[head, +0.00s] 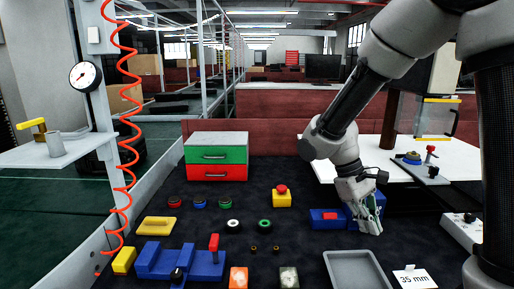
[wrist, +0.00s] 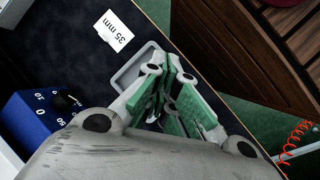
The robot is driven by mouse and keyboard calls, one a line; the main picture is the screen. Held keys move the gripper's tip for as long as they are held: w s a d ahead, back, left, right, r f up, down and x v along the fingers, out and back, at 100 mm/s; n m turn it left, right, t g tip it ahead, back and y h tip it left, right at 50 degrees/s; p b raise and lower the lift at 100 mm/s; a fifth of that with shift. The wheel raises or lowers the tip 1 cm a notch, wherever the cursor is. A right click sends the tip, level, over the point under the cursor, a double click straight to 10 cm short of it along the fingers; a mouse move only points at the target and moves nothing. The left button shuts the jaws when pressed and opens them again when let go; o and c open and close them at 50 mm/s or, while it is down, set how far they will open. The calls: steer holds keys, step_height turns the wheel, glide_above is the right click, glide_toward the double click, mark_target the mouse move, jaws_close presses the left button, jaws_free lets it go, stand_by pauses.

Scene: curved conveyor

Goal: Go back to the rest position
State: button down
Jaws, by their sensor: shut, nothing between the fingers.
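My gripper (head: 372,218) hangs low over the right part of the dark work surface (head: 205,222), pointing down. Its green-padded fingers also show in the wrist view (wrist: 172,88), close together with nothing held between them. In the head view it is just right of a blue block with a red part (head: 318,217) and behind a grey tray (head: 345,264). In the wrist view the tray's edge (wrist: 126,72) shows beyond the fingers, partly hidden by them. Whether the fingertips touch anything is unclear.
A blue box with a numbered dial (wrist: 38,122) is close on the left in the wrist view. A "35 mm" card (head: 414,279) lies right of the tray. A green and red drawer unit (head: 216,139), a red-topped yellow button box (head: 282,200) and several rings lie further left.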

steer(key=s+d+r+m+t+y, duration=0.4)
steer(key=s+d+r+m+t, duration=0.2)
steer(key=s+r, duration=0.5)
step_height(320, 180, up, 3)
steer(key=d+t, duration=0.1)
steer(key=d, duration=0.1)
steer(key=shift+s+d+r, duration=0.15)
steer(key=shift+s+d, duration=0.1)
steer(key=shift+d, duration=0.15)
stand_by(0.8)
